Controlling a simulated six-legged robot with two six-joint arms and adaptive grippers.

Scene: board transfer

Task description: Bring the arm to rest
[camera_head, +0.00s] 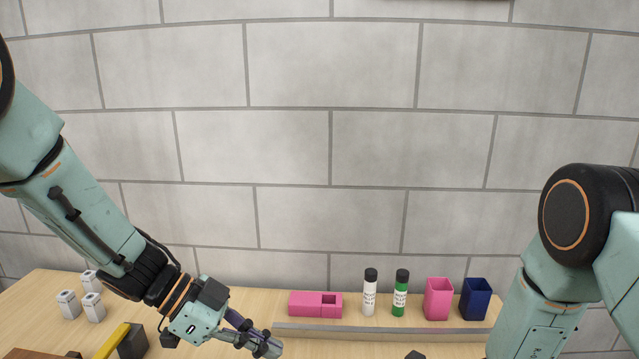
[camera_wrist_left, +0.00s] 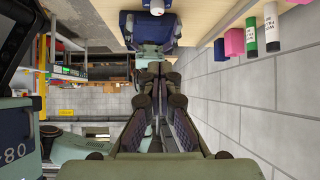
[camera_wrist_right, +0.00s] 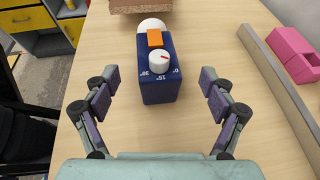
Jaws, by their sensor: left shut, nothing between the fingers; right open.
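My left arm (camera_head: 95,215) slants down from the left in the head view. Its gripper (camera_head: 268,347) is over the front of the wooden table, left of centre, below the pink block. In the left wrist view its fingers (camera_wrist_left: 157,88) are together with nothing between them. My right arm (camera_head: 545,300) comes down at the right side of the head view; its fingers cannot be made out there. In the right wrist view my right gripper (camera_wrist_right: 158,82) is open and empty, its fingers on either side of the near end of a blue box (camera_wrist_right: 162,88) with a white dial and orange button.
A pink block (camera_head: 305,304), white-labelled bottle (camera_head: 369,298), green bottle (camera_head: 400,300), pink cup (camera_head: 438,300) and navy cup (camera_head: 475,300) stand behind a grey rail (camera_head: 380,332) at the back. Several small white blocks (camera_head: 68,304) are at left. A brick wall (camera_head: 330,140) rises behind.

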